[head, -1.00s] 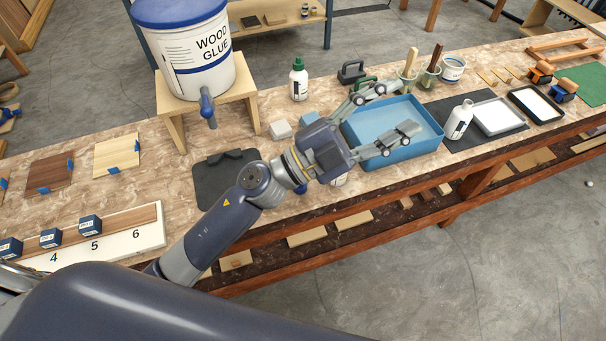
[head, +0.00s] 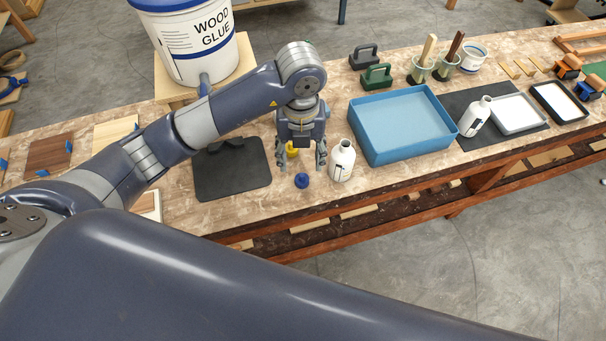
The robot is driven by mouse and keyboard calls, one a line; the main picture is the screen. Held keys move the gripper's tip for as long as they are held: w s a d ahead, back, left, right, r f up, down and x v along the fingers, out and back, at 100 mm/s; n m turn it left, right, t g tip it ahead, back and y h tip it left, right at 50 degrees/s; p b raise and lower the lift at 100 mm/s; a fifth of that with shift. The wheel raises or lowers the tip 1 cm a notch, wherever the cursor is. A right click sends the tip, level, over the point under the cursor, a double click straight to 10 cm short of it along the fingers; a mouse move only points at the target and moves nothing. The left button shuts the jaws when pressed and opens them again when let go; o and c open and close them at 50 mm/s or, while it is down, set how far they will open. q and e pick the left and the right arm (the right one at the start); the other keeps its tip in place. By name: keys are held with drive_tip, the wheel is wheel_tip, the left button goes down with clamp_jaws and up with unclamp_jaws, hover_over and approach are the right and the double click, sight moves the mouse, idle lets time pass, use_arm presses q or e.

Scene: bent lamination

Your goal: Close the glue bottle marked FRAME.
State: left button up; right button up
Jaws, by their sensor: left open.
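A yellow object (head: 292,149) shows partly behind the fingers. My right gripper is out of view.
A blue tray (head: 362,141) stands right of the bottle. A black board (head: 231,180) lies left of the gripper. Black (head: 364,57) and green (head: 376,76) handled blocks, brush cups (head: 446,66) and a wood glue bucket (head: 184,60) stand behind.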

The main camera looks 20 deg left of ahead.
sight(302, 176)
use_arm(q)
drive_tip(key=shift+f+p, duration=0.5)
drive_tip(key=shift+f, duration=2.35)
drive_tip(key=shift+f+p, duration=0.2)
drive_tip(key=shift+p, duration=0.1)
drive_tip(key=f, duration=0.2)
drive_tip(key=w+f+p, duration=0.1)
drive_tip(key=f, duration=0.1)
drive_tip(key=shift+f, duration=0.4)
drive_tip(key=shift+c, duration=0.3)
drive_tip(key=c, duration=0.7)
